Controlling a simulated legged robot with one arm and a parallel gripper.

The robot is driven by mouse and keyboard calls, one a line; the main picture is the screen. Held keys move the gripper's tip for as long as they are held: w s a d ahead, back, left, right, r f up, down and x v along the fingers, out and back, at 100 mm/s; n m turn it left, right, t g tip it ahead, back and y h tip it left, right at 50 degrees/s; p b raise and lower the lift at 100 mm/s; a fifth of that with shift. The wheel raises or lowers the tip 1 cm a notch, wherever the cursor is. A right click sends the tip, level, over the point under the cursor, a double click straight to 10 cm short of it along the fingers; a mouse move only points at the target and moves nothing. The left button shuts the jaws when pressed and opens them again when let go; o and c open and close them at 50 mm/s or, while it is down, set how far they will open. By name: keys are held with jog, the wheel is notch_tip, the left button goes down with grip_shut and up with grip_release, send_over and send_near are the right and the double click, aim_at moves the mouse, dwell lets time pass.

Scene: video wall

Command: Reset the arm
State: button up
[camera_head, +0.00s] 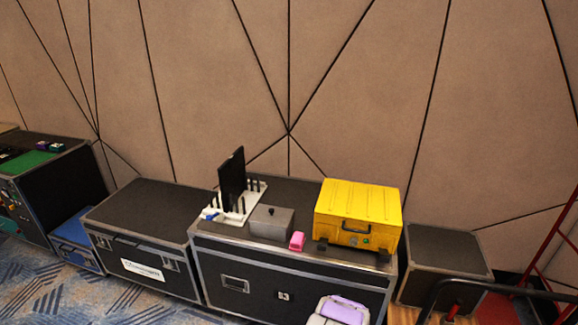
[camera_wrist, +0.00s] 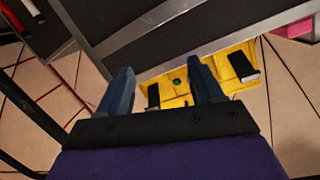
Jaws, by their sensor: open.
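My gripper (camera_wrist: 162,90) shows in the wrist view with its two dark blue-grey fingers spread apart. It is open, with nothing between the fingertips. Beyond the fingers the yellow case (camera_wrist: 180,92) appears at an odd angle, partly hidden behind the right finger. In the head view the yellow case (camera_head: 358,210) stands on the right part of a black flight case (camera_head: 290,268). My gripper cannot be made out clearly in the head view. A purple and grey shape (camera_head: 340,309) shows at the lower edge there.
A grey box (camera_head: 271,221), a pink item (camera_head: 297,241) and a white rack (camera_head: 236,204) holding a black panel (camera_head: 232,180) share the flight case top. Another flight case (camera_head: 150,225) stands left, its top clear. A red frame (camera_head: 548,240) stands at the right.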

jog(key=w+a+r+g+y, duration=0.2)
jog(key=a+r+y, duration=0.15)
jog(key=a, duration=0.45)
jog(key=w+a+r+g+y, duration=0.1)
jog(key=a+r+g+y, duration=0.1)
jog(key=a+r, duration=0.45)
jog(key=s+a+r+n+g+y, duration=0.2)
jog(key=s+a+r, duration=0.2)
jog(key=r, duration=0.3)
jog(key=s+a+r+n+g+y, duration=0.2)
jog(key=s+a+r, duration=0.2)
jog(key=a+r, duration=0.15)
jog(key=s+d+r+n+g, duration=0.2)
jog(key=s+d+r, duration=0.1)
jog(key=s+r, duration=0.4)
jog(key=s+d+r+n+g, duration=0.2)
jog(key=s+r, duration=0.2)
jog(key=s, duration=0.4)
jog(key=s+d+r+g+h, duration=0.1)
jog(key=s+d, duration=0.3)
jog(key=s, duration=0.5)
jog(key=s+d+r+g+h, duration=0.1)
jog(key=s+d+r+g, duration=0.1)
jog(key=s, duration=0.7)
jog(key=s+d+r+g+h, duration=0.1)
jog(key=s+d+r, duration=0.3)
jog(key=s, duration=0.5)
jog(key=shift+s+d+m+g+h, duration=0.3)
jog(key=shift+d+h, duration=0.25)
jog(key=shift+d, duration=0.55)
